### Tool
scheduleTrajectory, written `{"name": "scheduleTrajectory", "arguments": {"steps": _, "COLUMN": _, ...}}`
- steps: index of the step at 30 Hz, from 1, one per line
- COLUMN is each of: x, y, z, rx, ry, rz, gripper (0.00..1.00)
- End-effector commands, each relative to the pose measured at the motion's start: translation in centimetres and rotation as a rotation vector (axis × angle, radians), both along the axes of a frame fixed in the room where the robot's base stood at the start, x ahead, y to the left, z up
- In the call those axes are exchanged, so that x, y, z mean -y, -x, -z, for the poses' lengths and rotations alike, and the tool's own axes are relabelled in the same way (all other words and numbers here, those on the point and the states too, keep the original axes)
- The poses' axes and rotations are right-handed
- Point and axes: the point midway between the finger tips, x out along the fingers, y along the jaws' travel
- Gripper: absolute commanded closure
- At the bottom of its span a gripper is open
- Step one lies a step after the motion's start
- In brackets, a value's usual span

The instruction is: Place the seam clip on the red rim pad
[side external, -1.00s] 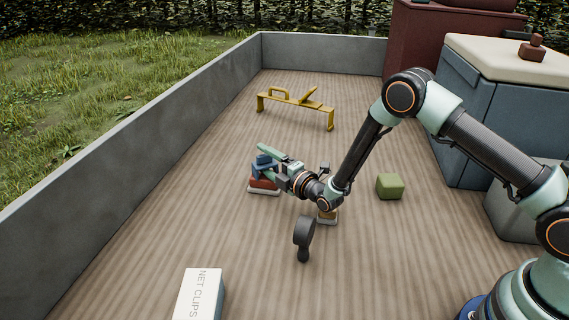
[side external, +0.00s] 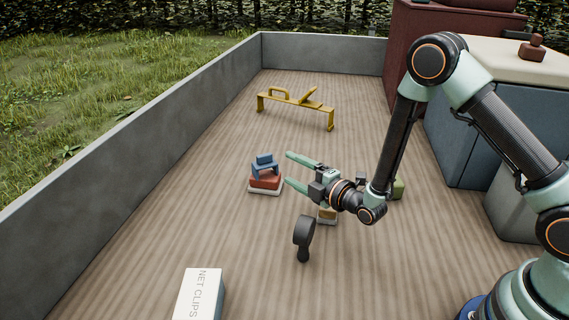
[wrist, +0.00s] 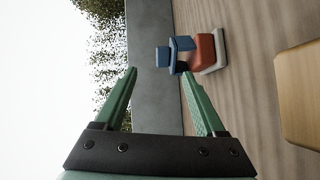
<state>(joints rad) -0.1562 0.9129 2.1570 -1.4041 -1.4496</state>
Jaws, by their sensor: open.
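The seam clip (side external: 265,165) is a small blue piece. It rests on top of the red rim pad (side external: 265,182), which has a pale base under it on the wooden deck. In the wrist view the blue clip (wrist: 182,46) sits against the red pad (wrist: 204,50), beyond my fingertips. My gripper (side external: 289,169) is open and empty, just to the right of the clip and apart from it. Its green fingers (wrist: 158,72) are spread in the wrist view, with nothing between them.
A yellow bracket-like stand (side external: 296,103) is farther back. A dark paddle-shaped object (side external: 304,235) stands in front of my gripper, and a tan block (side external: 327,216) is partly hidden below it. A green block (side external: 398,188) is behind my arm. A net clips box (side external: 199,297) lies at the front.

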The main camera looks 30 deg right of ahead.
Motion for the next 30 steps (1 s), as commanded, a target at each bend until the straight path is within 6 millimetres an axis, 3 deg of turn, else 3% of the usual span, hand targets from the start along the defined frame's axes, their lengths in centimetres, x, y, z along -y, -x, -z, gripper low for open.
{"name": "scheduleTrajectory", "arguments": {"steps": 3, "x": 0.7, "y": -1.3, "z": -3.0, "rx": -0.101, "ry": -0.126, "rz": 0.036, "gripper": 0.27}}
{"name": "scheduleTrajectory", "arguments": {"steps": 7, "x": 1.7, "y": -1.5, "z": -5.6, "rx": -0.234, "ry": -0.276, "rz": 0.095, "gripper": 0.27}}
{"name": "scheduleTrajectory", "arguments": {"steps": 14, "x": 3.6, "y": 1.0, "z": -10.0, "rx": -0.454, "ry": -0.536, "rz": 0.243, "gripper": 0.27}}
{"name": "scheduleTrajectory", "arguments": {"steps": 20, "x": 5.3, "y": 5.8, "z": -13.2, "rx": -0.624, "ry": -0.755, "rz": 0.416, "gripper": 0.27}}
{"name": "scheduleTrajectory", "arguments": {"steps": 30, "x": 7.5, "y": 17.4, "z": -16.4, "rx": -0.839, "ry": -1.086, "rz": 0.781, "gripper": 0.27}}
